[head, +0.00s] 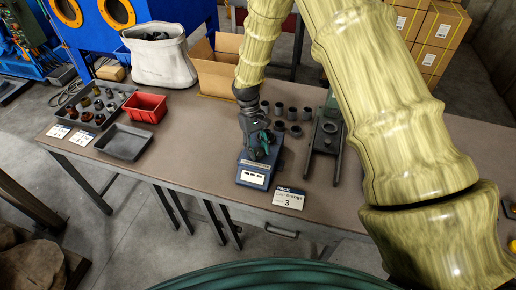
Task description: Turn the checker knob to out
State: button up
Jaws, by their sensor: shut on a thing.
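The checker (252,178) is a small blue box with a white label on its front, standing near the front edge of the brown table (190,165). My gripper (259,152) points down onto the top of the checker. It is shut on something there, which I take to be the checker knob. The knob itself is hidden behind the fingers, so its setting cannot be read.
A "PACK 3" card (289,198) lies right of the checker. A dark metal fixture (326,140) and several dark cylinders (292,114) stand behind and right. A red bin (146,107), a grey tray (123,143), a white sack (160,60) and an open carton (214,70) are left.

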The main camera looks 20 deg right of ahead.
jog(key=shift+n, duration=0.3)
jog(key=o, duration=1)
jog(key=shift+d, duration=0.1)
jog(key=v, duration=1.2)
